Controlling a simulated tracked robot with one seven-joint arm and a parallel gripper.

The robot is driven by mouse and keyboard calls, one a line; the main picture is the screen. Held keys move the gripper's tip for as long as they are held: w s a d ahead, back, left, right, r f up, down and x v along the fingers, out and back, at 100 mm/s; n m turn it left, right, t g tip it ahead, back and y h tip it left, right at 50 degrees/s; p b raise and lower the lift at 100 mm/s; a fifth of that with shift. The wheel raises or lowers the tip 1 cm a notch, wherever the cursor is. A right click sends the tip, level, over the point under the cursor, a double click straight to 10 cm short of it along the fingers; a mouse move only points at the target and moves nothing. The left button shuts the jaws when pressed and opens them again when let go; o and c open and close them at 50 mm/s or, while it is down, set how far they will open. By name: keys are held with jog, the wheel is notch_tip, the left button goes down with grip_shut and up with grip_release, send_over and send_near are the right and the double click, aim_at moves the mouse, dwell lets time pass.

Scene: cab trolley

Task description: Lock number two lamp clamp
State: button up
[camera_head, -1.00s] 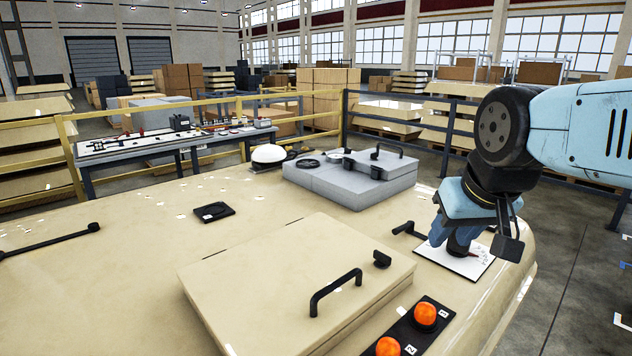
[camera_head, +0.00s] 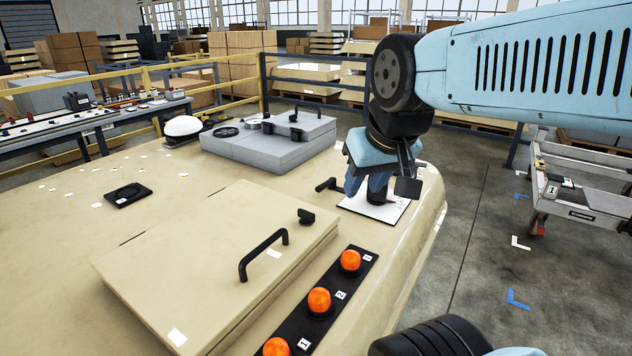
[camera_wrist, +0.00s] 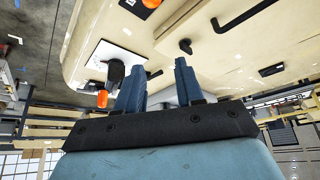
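Three orange lamps stand on a black strip near the cab's front edge. The number two lamp (camera_head: 319,301) is in the middle, between lamp 1 (camera_head: 276,346) and lamp 3 (camera_head: 350,260). I cannot make out a separate clamp on it. My gripper (camera_head: 368,194) points down beside a white plate (camera_head: 402,208) beyond the lamps. In the wrist view my gripper (camera_wrist: 158,78) has its blue fingers apart with nothing between them. A black fitting (camera_wrist: 115,75) with an orange end (camera_wrist: 101,99) sits at the plate, near one finger. One orange lamp (camera_wrist: 151,3) shows at the top edge.
A beige hatch (camera_head: 200,255) with a black handle (camera_head: 262,250) lies left of the lamps. A black lever (camera_head: 328,184) is beside the plate. A grey box (camera_head: 270,145) stands behind. A trolley (camera_head: 580,195) stands on the floor at right. Open floor lies between.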

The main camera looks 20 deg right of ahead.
jog(key=shift+w, duration=0.2)
jog(key=shift+c, duration=1.4)
jog(key=shift+w+m, duration=0.3)
jog(key=shift+m, duration=0.2)
jog(key=shift+c, duration=0.8)
jog(key=w+m, duration=0.2)
jog(key=w+f+m+y, duration=0.1)
jog(key=w+m, duration=0.1)
jog(key=w+m+g+y, duration=0.1)
jog(key=w+m, duration=0.1)
jog(key=shift+w+f+m, duration=0.15)
jog(key=shift+m, duration=0.15)
grip_shut()
jog(key=w+d+f+m+y, duration=0.1)
jog(key=w+d+f+m, duration=0.2)
jog(key=w+m, duration=0.3)
jog(key=w+d+f+m+t+y, duration=0.1)
jog(key=w+d+f+m, duration=0.2)
jog(key=w+m, duration=0.3)
jog(key=w+d+f+m+y, duration=0.1)
jog(key=w+d+f+m, duration=0.2)
jog(key=w+d+m, duration=0.2)
jog(key=w+m, duration=0.1)
jog(key=m, duration=0.2)
jog(key=shift+w+m, duration=0.35)
jog(key=shift+m, duration=0.05)
